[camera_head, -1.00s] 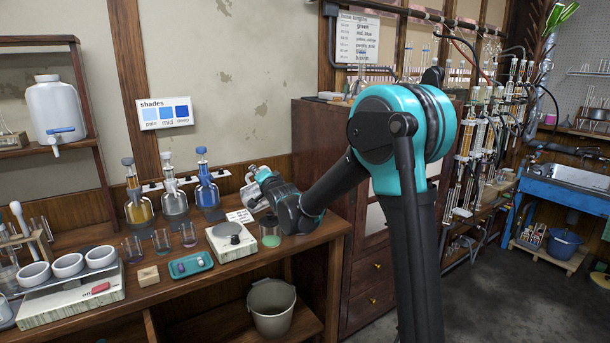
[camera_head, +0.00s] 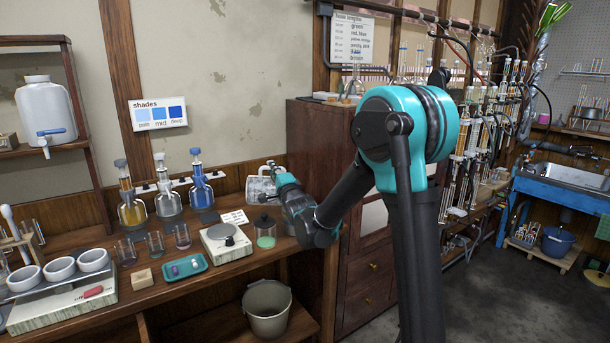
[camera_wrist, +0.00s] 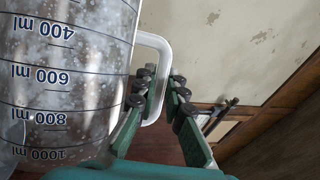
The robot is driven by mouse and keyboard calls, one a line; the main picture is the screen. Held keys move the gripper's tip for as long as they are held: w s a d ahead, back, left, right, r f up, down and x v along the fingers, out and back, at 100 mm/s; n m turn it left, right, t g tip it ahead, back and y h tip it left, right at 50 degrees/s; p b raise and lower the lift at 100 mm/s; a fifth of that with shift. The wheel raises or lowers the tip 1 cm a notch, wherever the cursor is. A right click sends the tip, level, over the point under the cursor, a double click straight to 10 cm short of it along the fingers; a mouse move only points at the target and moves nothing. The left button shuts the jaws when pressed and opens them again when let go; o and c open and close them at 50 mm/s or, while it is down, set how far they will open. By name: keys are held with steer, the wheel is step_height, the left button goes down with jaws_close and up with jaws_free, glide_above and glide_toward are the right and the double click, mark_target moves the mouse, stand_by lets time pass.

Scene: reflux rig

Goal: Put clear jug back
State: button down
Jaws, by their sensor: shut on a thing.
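The clear jug (camera_wrist: 65,75) fills the left of the wrist view, with dark millilitre marks that read upside down there. Its pale handle (camera_wrist: 160,70) passes between the fingers of my gripper (camera_wrist: 162,85), which is shut on it. In the head view the jug (camera_head: 259,187) is small, near the wall above the back right of the wooden bench (camera_head: 190,275). My gripper (camera_head: 275,176) is at its right side. Whether the jug's base touches anything is hidden.
Below the jug stand a dark-lidded jar with green contents (camera_head: 265,235) and a white scale (camera_head: 225,244). Stoppered bottles (camera_head: 168,200) line the wall to the left. A wooden cabinet (camera_head: 318,150) stands close on the right. A bucket (camera_head: 268,310) sits below.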

steer(key=d+m, duration=0.1)
steer(key=d+r+m+t, duration=0.1)
steer(key=shift+d, duration=0.4)
steer(key=shift+a+f+n+g, duration=0.25)
steer(key=shift+a+n+g, duration=0.25)
steer(key=shift+a, duration=0.45)
